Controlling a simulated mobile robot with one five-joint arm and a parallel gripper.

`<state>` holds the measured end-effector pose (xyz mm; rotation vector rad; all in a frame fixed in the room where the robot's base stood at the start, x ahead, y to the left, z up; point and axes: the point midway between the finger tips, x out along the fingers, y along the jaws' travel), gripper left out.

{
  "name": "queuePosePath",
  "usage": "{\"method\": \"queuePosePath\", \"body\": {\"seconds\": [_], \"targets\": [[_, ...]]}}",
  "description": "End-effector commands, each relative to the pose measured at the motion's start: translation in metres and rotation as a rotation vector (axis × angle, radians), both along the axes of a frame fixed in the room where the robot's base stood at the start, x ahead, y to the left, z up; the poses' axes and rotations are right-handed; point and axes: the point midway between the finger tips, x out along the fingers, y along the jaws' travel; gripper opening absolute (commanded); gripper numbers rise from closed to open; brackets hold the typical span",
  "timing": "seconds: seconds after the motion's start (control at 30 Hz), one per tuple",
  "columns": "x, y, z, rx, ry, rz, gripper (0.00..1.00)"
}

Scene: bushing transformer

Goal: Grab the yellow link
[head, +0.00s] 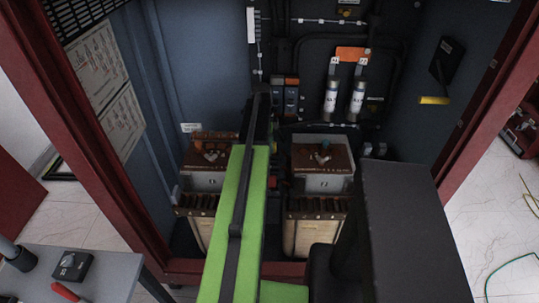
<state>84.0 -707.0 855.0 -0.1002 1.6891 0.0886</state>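A small yellow bar (434,100) is on the right inner wall of the cabinet, below a black box and lever. It is the only plainly yellow bar I see, and I cannot tell for sure that it is the link. An orange piece (353,54) spans the tops of two silver cylinders at the back wall. My green arm reaches forward into the cabinet, left of both. The dark end of my arm (260,112) is in front of the back wall, and its fingers cannot be made out. It is well apart from the yellow bar.
Two transformer blocks (323,180) stand on the cabinet floor, partly behind my arm. Red frame posts (75,120) bound the opening on both sides. A grey table (95,270) with small items is at lower left. There is open space before the right wall.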

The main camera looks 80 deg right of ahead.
Motion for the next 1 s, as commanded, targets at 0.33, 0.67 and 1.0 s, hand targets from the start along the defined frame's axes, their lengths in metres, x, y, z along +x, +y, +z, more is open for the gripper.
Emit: {"method": "queuePosePath", "body": {"seconds": [0.33,0.67,1.0], "targets": [[0.0007,0.0001,0.0017,0.0,0.0,0.001,0.05],[0.0012,0.0001,0.0017,0.0,0.0,0.002,0.0],[0.0017,0.0002,0.0016,0.0,0.0,0.002,0.0]]}}
